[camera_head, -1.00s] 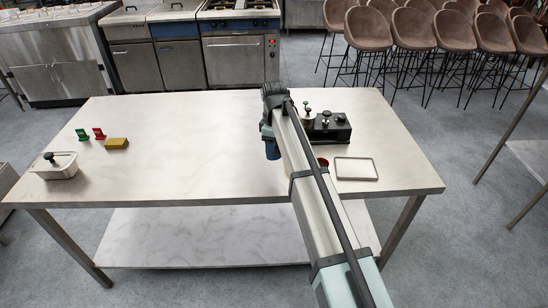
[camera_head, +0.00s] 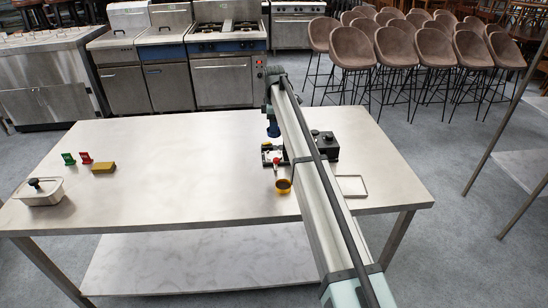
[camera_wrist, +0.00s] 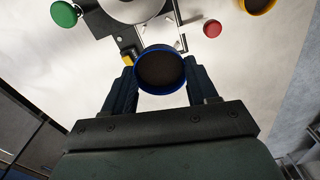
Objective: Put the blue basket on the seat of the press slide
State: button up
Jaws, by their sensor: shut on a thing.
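My gripper (camera_wrist: 160,88) is shut on the blue basket (camera_wrist: 160,70), a round cup with a blue rim and dark inside. The head view shows the basket as a blue shape (camera_head: 273,130), raised above the table. The press (camera_head: 325,146) is a dark block just right of it. A black-and-pale part (camera_head: 272,156), apparently the press slide, lies below the basket in the picture. The wrist view shows black and metal press parts (camera_wrist: 110,28) beyond the basket. The seat cannot be clearly made out.
A yellow-rimmed cup (camera_head: 283,187) stands near the slide, with a red round piece (camera_wrist: 212,28) close by. A shallow tray (camera_head: 351,187) is right of my arm. The table's middle (camera_head: 180,165) is clear.

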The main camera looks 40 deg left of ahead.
jog(key=shift+f+n, duration=0.1)
jog(key=shift+n, duration=0.6)
jog(key=shift+f, duration=4.95)
jog(key=o, duration=1)
jog(key=shift+f, duration=0.1)
notch_tip(320, 180, up, 12)
jog(key=shift+r, duration=0.15)
